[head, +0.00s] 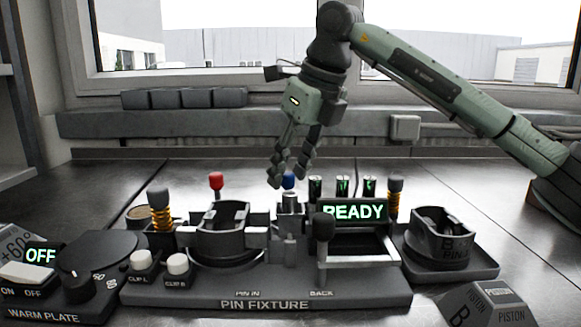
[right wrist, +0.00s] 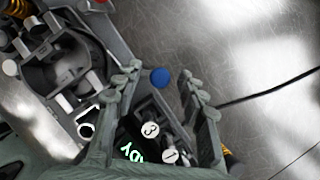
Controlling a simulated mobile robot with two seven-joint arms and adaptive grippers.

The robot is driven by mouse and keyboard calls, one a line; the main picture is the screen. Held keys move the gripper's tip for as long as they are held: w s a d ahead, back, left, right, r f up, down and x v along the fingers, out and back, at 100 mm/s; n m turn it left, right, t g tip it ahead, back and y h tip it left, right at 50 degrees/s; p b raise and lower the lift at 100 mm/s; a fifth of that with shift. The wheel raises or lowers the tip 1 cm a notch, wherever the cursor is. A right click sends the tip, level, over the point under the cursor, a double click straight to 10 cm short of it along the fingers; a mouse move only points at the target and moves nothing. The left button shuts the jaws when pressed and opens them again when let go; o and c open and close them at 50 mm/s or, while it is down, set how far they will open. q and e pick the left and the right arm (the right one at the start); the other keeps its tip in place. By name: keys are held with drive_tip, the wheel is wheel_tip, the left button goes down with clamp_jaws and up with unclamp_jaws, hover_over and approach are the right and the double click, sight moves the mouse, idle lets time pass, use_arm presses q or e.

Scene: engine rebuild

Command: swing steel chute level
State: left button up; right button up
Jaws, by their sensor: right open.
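The pin fixture (head: 265,291) stands on the bench in the middle of the head view. A short steel piece (head: 290,202), which looks like the chute, stands at its back middle; its tilt is hard to tell. A blue knob (head: 289,182) shows just above it. My right gripper (head: 287,177) points down over this spot, open and empty. In the right wrist view the blue knob (right wrist: 160,78) lies in the picture between the spread fingertips (right wrist: 161,71); whether they touch it cannot be told. My left gripper is not in view.
A READY display (head: 354,211) and several small black cylinders stand right of the steel piece. A red knob (head: 216,181) and spring posts (head: 160,209) rise nearby. The warm plate (head: 97,252) is at left, a piston holder (head: 441,240) at right. The bench behind is clear.

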clamp_jaws()
idle(0.3)
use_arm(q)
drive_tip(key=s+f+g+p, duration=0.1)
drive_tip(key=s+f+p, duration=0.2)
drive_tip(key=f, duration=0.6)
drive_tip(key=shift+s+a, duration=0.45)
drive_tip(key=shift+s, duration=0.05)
use_arm(e)
drive_tip(key=shift+w+a+n+g, duration=0.15)
drive_tip(key=shift+a+n+g, duration=0.75)
drive_tip(key=shift+n, duration=1.75)
drive_tip(key=shift+w+a+n+g, duration=0.1)
drive_tip(key=shift+a+n+g, duration=0.85)
drive_tip(key=shift+n, duration=1.75)
drive_tip(key=shift+w+a+n+g, duration=0.15)
drive_tip(key=shift+a+n+g, duration=0.75)
drive_tip(key=shift+n, duration=1.75)
drive_tip(key=shift+d+g+y, duration=0.2)
drive_tip(key=shift+g+y, duration=0.05)
drive_tip(key=shift+y, duration=0.05)
unclamp_jaws()
